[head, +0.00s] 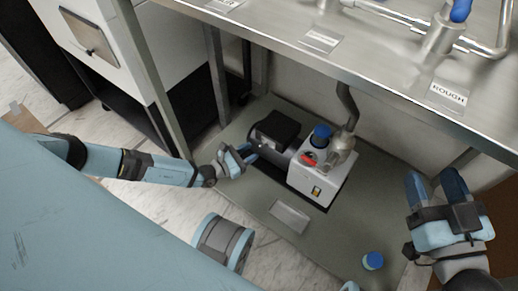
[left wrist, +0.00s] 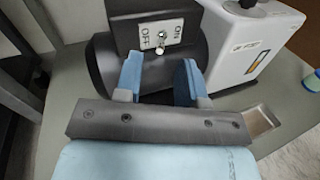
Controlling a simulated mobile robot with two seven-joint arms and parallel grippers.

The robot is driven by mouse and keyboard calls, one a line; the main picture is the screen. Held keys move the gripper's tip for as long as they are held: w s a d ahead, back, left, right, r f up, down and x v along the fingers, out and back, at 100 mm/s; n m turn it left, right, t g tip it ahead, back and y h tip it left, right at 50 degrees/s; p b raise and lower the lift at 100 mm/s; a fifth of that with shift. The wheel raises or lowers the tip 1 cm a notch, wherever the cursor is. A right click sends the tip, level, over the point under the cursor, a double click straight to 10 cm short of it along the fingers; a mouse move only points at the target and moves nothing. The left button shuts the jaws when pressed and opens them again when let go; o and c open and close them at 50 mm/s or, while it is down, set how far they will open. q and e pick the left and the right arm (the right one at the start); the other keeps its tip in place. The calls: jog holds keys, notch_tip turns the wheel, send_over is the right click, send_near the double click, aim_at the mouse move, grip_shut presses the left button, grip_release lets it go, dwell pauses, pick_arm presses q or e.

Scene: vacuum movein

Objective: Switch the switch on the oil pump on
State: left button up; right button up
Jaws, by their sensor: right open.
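The oil pump (head: 303,178) stands on a grey-green mat under a metal bench, with a white housing and a dark motor (head: 276,134). In the left wrist view, a small metal toggle switch (left wrist: 160,46) sits on a white plate marked OFF and ON on the motor's dark box. I cannot tell which way its lever is set. My left gripper (head: 250,151) is beside the motor, below the switch. In the left wrist view its blue fingers (left wrist: 159,76) are apart with nothing held, and the switch plate shows above the gap. My right gripper (head: 435,185) is open and empty at the right.
The steel bench (head: 345,75) with pipes and labels overhangs the pump. A metal hose (head: 347,108) rises from the pump. A small plate (head: 290,215) and a blue-capped bottle (head: 373,261) are on the mat (head: 325,235). Bench legs stand at the left.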

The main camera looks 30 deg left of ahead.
aim_at(263, 145)
pick_arm(q)
jog(key=shift+b+x, duration=0.4)
jog(key=shift+x, duration=1.65)
pick_arm(e)
jog(key=shift+w+d+r+n, duration=0.1)
jog(key=shift+w+d+n, duration=0.1)
jog(key=shift+n, duration=0.2)
